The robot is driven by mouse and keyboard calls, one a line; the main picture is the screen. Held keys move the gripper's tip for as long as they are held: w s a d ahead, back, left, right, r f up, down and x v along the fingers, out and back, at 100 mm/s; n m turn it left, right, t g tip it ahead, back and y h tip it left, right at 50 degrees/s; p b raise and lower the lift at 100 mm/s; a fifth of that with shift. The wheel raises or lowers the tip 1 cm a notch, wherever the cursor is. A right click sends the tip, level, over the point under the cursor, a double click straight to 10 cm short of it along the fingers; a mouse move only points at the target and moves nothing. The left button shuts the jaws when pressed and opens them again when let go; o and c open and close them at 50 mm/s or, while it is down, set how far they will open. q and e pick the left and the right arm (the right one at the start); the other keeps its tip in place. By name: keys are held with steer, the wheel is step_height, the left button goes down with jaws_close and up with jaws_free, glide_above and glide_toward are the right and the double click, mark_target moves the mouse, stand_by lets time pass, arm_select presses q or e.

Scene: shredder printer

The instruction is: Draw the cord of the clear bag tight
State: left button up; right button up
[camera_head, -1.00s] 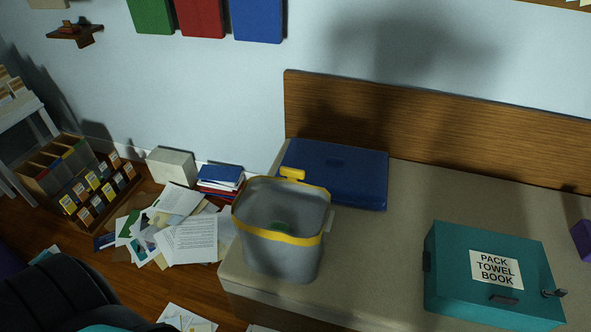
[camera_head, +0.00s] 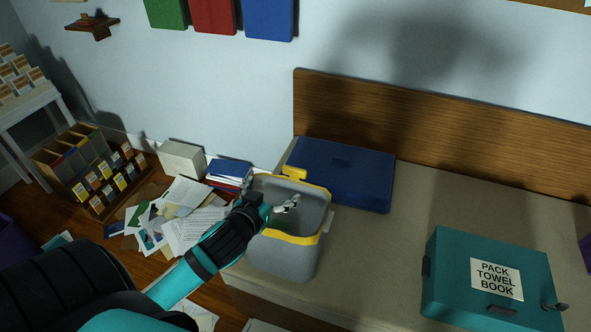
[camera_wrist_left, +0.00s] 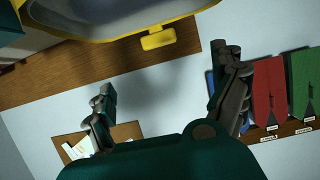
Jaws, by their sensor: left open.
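The clear bag (camera_head: 285,258) looks like a grey translucent bin with a wide open mouth, standing upright at the bench's left end. A yellow band, likely the cord (camera_head: 291,238), runs around its rim, and a yellow tab (camera_head: 308,175) sticks out at the back. Something green lies inside. My left gripper (camera_head: 287,204) is open and empty, over the bag's mouth in the head view, short of the tab. In the left wrist view, the tab (camera_wrist_left: 172,38) shows above the spread fingers (camera_wrist_left: 172,95), apart from them. My arm hides part of the bag's left side. My right gripper is out of view.
A blue case (camera_head: 345,174) lies behind the bag. A teal box (camera_head: 450,285) labelled "PACK TOWEL BOOK" sits at the right. The beige bench (camera_head: 390,250) is clear between them. Loose papers (camera_head: 185,225) cover the floor at left.

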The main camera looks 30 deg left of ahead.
mark_target(294, 172)
arm_select(q)
steer(key=x, duration=1.6)
steer(key=shift+w+a+f, duration=0.1)
steer(key=shift+w+f, duration=0.15)
steer(key=shift+w, duration=0.1)
steer(key=shift+c, duration=0.2)
